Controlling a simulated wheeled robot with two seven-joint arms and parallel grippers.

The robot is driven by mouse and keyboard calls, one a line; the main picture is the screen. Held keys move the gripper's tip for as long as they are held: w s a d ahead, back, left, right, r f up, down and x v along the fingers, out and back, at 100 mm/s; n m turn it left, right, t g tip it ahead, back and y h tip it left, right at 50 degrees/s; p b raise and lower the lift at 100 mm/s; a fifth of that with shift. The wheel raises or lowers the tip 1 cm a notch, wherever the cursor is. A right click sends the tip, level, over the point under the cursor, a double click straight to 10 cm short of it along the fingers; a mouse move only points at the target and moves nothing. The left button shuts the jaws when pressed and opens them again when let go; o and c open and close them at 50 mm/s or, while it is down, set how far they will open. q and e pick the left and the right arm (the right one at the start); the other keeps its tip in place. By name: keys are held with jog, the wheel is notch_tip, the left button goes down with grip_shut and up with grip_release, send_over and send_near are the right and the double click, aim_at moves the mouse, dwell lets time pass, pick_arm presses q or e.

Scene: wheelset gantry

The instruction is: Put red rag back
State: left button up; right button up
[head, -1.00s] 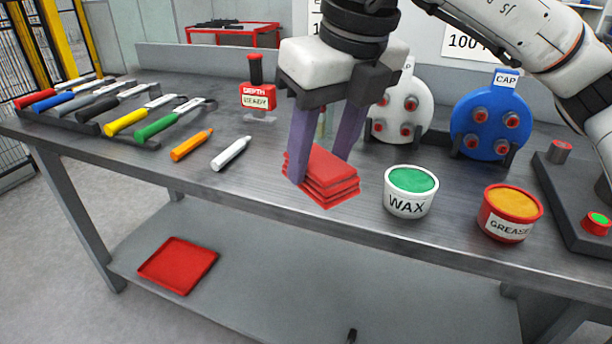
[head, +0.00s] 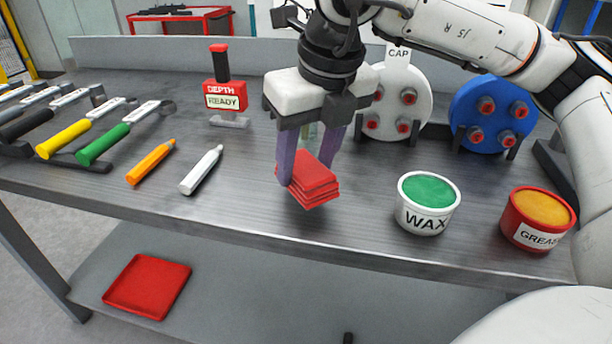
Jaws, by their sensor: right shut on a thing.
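The red rag (head: 312,184) is a folded stack of red cloth near the front middle of the workbench. My right gripper (head: 307,170) comes from above, with one purple finger on the left of the rag and the other behind its right side. It is shut on the rag. The rag looks held close to the bench top; I cannot tell whether it touches it. A flat red tray (head: 148,287) lies empty on the lower shelf at the left. My left gripper is not in view.
A white WAX tub (head: 427,203) and a red GREASE tub (head: 538,220) stand right of the rag. Orange (head: 151,162) and white (head: 201,170) markers lie to its left. A depth gauge (head: 226,91) and two round caps stand behind. The lower shelf (head: 270,290) is largely clear.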

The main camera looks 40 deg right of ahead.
aim_at(308, 169)
jog(key=shift+f, duration=1.6)
jog(key=o, duration=1)
jog(key=p+v, duration=0.1)
jog(key=v, duration=1.1)
jog(key=shift+r, duration=0.2)
